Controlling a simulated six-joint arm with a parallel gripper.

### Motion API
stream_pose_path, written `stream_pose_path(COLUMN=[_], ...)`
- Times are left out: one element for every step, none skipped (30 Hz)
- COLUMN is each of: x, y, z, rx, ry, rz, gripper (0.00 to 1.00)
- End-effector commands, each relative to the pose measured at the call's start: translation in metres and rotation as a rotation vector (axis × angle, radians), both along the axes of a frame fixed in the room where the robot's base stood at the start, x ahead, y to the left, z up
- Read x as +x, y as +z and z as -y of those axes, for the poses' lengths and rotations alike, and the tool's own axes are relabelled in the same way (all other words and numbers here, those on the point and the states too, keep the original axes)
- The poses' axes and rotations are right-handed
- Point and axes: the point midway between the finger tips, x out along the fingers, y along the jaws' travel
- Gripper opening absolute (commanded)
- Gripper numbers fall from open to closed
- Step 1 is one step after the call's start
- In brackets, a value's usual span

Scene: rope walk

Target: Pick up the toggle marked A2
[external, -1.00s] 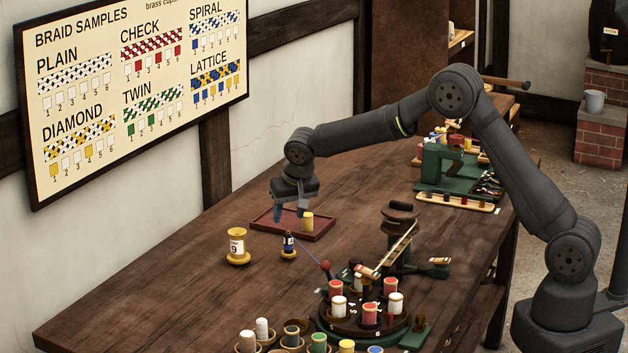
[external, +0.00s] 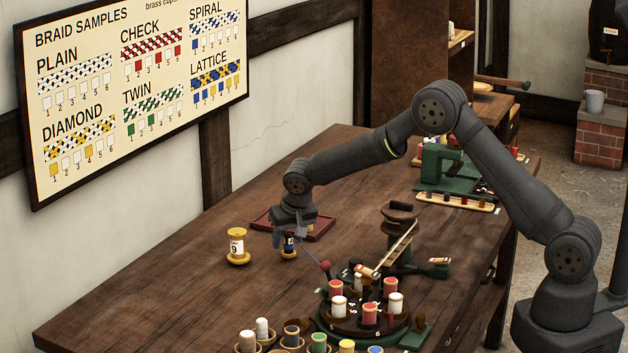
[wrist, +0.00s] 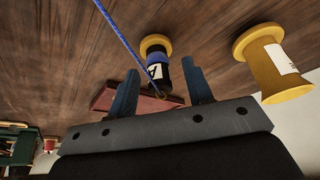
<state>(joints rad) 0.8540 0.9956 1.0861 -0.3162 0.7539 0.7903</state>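The toggle (external: 289,247) is a small dark post with a white label on a yellow base, standing upright on the table. Its label shows part of an "A" in the wrist view (wrist: 154,71); the rest of the mark is not readable. A blue cord runs from its top. My gripper (external: 288,240) is low over it, pointing down. In the wrist view my gripper (wrist: 160,77) is open, with one dark blue finger on each side of the toggle and visible gaps between.
A yellow spool marked 9 (external: 237,247) stands close on the left. A red tray (external: 318,231) lies just behind. The blue cord (external: 308,255) leads to a red-knobbed post (external: 325,266) by the round bobbin stand (external: 348,323).

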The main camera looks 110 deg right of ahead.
Motion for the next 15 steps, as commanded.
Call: stream_pose_path(x=[0.0001, 0.0001, 0.0001, 0.0001, 0.0001, 0.0001, 0.0001, 0.0001, 0.0002, 0.0002, 0.0002, 0.0002, 0.0002, 0.0002, 0.0002], y=[0.0001, 0.0001, 0.0001, 0.0001, 0.0001, 0.0001, 0.0002, 0.0002, 0.0003, 0.0003, 0.0003, 0.0004, 0.0004, 0.0006, 0.0012], z=[-0.0001, -0.0001, -0.0002, -0.0003, -0.0003, -0.0003, -0.0003, -0.0003, -0.0003, -0.0003, -0.0003, -0.0003, -0.0003, -0.0003, -0.0002], rx=[0.000, 0.000, 0.000, 0.000, 0.000, 0.000, 0.000, 0.000, 0.000, 0.000, 0.000, 0.000, 0.000, 0.000, 0.000], ry=[0.000, 0.000, 0.000, 0.000, 0.000, 0.000, 0.000, 0.000, 0.000, 0.000, 0.000, 0.000, 0.000, 0.000, 0.000], rz=[0.000, 0.000, 0.000, 0.000, 0.000, 0.000, 0.000, 0.000, 0.000, 0.000, 0.000, 0.000, 0.000, 0.000, 0.000], gripper=[0.37, 0.31, 0.23, 0.18, 0.12, 0.04, 0.00, 0.00, 0.00, 0.00, 0.00, 0.00, 0.00, 0.00, 0.00])
